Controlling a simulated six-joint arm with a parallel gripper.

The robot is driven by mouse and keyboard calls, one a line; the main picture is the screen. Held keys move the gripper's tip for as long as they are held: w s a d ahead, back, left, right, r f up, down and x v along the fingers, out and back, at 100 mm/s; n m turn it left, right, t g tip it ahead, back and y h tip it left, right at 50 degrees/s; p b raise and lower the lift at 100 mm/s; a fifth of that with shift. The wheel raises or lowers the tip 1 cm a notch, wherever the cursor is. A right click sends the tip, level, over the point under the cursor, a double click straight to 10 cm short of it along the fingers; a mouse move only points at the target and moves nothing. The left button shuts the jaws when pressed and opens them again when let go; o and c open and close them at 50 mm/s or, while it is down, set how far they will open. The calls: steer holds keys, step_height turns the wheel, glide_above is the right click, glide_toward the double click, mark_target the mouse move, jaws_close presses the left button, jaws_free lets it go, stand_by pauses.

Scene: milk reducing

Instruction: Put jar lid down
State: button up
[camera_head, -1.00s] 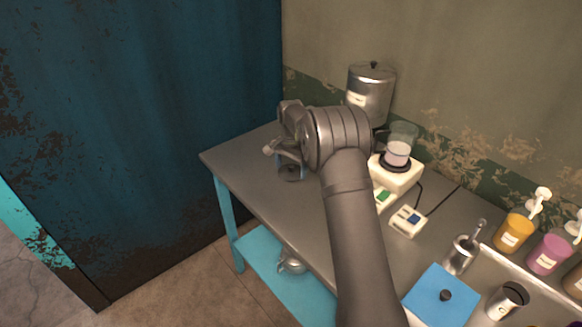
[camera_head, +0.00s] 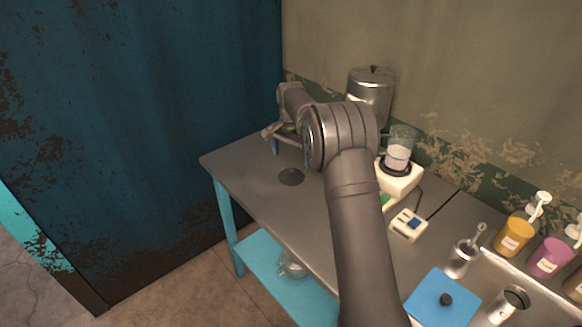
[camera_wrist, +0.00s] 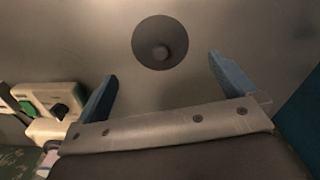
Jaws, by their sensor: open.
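The dark round jar lid (camera_head: 291,177) lies flat on the grey table (camera_head: 250,165), toward its left end. In the wrist view the lid (camera_wrist: 160,42) shows its round knob, facing up. My gripper (camera_head: 291,143) is behind the lid in the head view, toward the wall. In the wrist view its two blue fingers (camera_wrist: 165,80) are spread wide with nothing between them. The lid lies beyond the fingertips, apart from them. My arm hides part of the table's middle in the head view.
A metal canister (camera_head: 371,92) stands by the wall behind my arm. A white device (camera_head: 399,178) with a beaker (camera_head: 400,148) is to the right. A control box (camera_head: 408,225), a blue board (camera_head: 442,297) and pump bottles (camera_head: 514,236) are farther right. The table around the lid is clear.

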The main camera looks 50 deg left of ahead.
mark_target(291, 170)
step_height(291, 170, up, 5)
steer(key=shift+r, duration=0.15)
stand_by(0.3)
step_height(291, 170, down, 13)
steer(key=shift+r, duration=2.3)
steer(key=shift+f, duration=0.1)
